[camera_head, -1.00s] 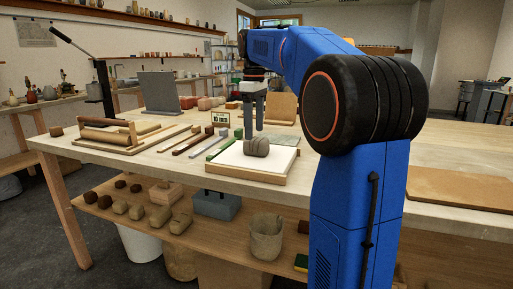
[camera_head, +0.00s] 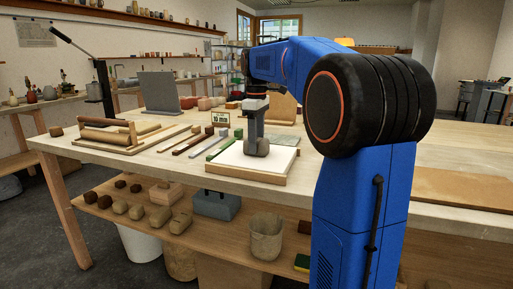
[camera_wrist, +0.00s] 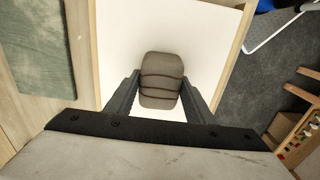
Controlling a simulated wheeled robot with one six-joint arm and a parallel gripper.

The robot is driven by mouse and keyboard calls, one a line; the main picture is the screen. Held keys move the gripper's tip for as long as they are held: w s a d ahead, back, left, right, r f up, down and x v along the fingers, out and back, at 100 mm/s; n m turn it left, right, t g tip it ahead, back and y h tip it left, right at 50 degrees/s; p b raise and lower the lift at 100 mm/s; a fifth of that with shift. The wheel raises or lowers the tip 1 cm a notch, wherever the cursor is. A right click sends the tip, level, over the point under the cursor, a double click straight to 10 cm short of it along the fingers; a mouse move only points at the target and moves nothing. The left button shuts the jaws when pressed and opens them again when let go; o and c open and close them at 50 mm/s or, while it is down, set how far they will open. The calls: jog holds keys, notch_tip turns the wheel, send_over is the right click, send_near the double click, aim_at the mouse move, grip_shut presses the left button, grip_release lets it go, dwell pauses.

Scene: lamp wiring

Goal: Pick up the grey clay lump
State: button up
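The grey clay lump (camera_head: 258,149) sits on a white board with a wooden frame (camera_head: 228,161) on the workbench. In the wrist view the lump (camera_wrist: 160,78) shows dark grooves across its top. My gripper (camera_head: 256,144) is lowered onto the lump from above. In the wrist view my gripper's two fingers (camera_wrist: 161,80) stand on either side of the lump, spread to about its width. They look open, with the lump between them; I cannot tell whether either touches it. In the head view the fingers cover part of the lump.
Several coloured bars (camera_head: 193,144) and a small "10 min" sign (camera_head: 220,118) lie and stand left of the board. A grey-green slab (camera_wrist: 36,52) lies beside the board in the wrist view. The bench right of my arm holds a flat brown board (camera_head: 462,188).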

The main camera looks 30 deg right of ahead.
jog(key=c, duration=0.4)
notch_tip(320, 180, up, 10)
jog(key=shift+f, duration=0.2)
jog(key=shift+r+n, duration=0.25)
jog(key=shift+n, duration=1.55)
jog(key=n, duration=0.6)
jog(key=shift+n, duration=0.4)
jog(key=n, duration=0.3)
jog(key=shift+n, duration=0.4)
jog(key=n, duration=0.3)
jog(key=shift+n, duration=0.3)
jog(key=shift+f, duration=4.9)
jog(key=shift+f, duration=0.1)
